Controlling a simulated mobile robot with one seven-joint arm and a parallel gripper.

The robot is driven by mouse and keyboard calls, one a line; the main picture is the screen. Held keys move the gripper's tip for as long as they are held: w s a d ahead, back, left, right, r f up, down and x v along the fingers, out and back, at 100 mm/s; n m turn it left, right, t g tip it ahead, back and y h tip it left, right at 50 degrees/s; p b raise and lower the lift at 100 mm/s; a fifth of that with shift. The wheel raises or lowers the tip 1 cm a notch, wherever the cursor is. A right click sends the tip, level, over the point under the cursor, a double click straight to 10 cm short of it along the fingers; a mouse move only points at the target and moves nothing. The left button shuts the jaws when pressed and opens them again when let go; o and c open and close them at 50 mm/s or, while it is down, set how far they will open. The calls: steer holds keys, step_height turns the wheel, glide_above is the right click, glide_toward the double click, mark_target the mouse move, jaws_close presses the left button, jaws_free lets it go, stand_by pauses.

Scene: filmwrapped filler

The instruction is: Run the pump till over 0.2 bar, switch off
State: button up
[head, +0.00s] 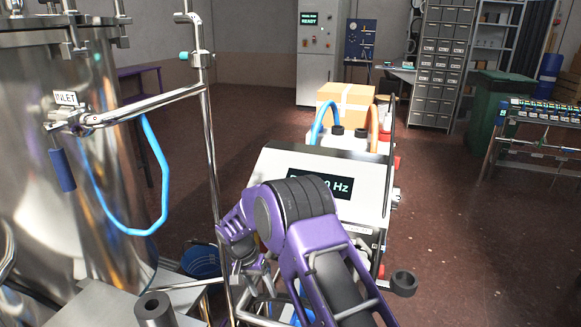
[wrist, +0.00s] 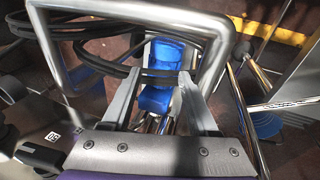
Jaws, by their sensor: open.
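The pump cart's grey control box (head: 283,163) stands mid-picture in the head view. Its dark display (head: 342,186) shows a reading ending in "0 Hz"; my arm covers the rest. My gripper (head: 246,262) points down left of the box, beside the cart's steel frame. In the wrist view my gripper (wrist: 158,76) is open. A blue body (wrist: 160,90), perhaps the pump or its motor, shows beyond and between the fingers, with a black cable across it. I cannot tell whether the fingers touch anything. No pressure reading or switch is clearly visible.
A bent steel tube (wrist: 140,10) arches close around my fingers in the wrist view. A steel tank (head: 50,150) with an "INLET" label (head: 66,98) and blue hose (head: 163,185) stands left. A cardboard box (head: 345,102) sits behind the control box.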

steer(key=w+a+r+t+y, duration=0.1)
steer(key=w+r+t, duration=0.1)
steer(key=r, duration=1.1)
steer(key=w+a+r+t+y, duration=0.1)
steer(key=w+r+t, duration=0.1)
steer(key=r, duration=1)
steer(key=shift+m, duration=0.3)
steer(key=x, duration=1.7)
steer(key=shift+w+d+r+b, duration=0.1)
steer(key=shift+d+r+b, duration=0.05)
steer(key=shift+b, duration=0.25)
steer(key=shift+c, duration=0.3)
jaws_close()
